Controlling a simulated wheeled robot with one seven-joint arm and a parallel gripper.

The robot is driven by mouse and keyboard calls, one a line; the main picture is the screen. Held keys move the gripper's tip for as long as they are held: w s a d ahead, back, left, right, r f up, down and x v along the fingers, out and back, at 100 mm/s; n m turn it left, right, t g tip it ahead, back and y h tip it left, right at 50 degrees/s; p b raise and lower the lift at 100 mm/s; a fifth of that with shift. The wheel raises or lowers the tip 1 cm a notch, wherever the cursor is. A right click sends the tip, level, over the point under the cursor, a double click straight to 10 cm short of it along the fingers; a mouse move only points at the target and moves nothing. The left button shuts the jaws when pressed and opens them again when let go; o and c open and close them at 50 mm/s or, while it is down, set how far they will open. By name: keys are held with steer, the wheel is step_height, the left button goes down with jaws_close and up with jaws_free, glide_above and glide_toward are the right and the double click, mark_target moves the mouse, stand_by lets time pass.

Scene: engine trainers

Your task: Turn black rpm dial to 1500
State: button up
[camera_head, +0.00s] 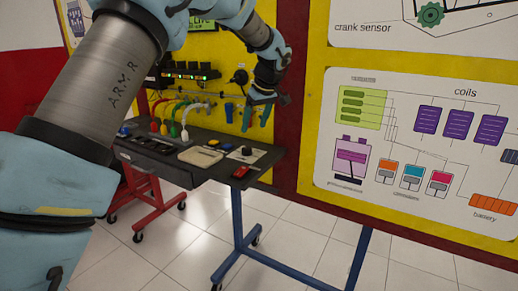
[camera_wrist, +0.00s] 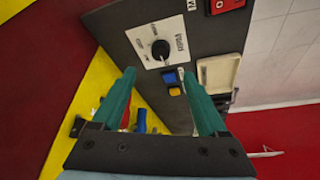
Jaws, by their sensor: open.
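The black dial (camera_wrist: 160,48) is a round knob on a white plate (camera_wrist: 147,36) with printed marks and lettering, which are too blurred to read. In the head view, a black knob (camera_head: 247,151) on a pale plate sits near the right end of the dark table. My gripper (camera_wrist: 159,73) has two green fingers spread apart with nothing between them. In the wrist view the dial lies beyond and between the fingertips, apart from them. In the head view my gripper (camera_head: 256,122) hangs above the table's right end, over the knob.
The dark table (camera_head: 271,158) stands on blue legs before a yellow wall. A blue button (camera_wrist: 171,78), a yellow button (camera_wrist: 174,92) and a cream tray (camera_wrist: 219,72) lie near the dial. A red switch (camera_head: 240,172) is at the front edge. Coloured cables (camera_head: 185,128) stand behind.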

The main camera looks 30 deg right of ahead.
mark_target(247, 148)
steer(key=p+x, duration=0.2)
steer(key=x, duration=0.8)
steer(key=shift+w+a+f+p, duration=0.1)
steer(key=shift+a+f+p, duration=0.1)
steer(key=shift+p, duration=0.2)
jaws_close()
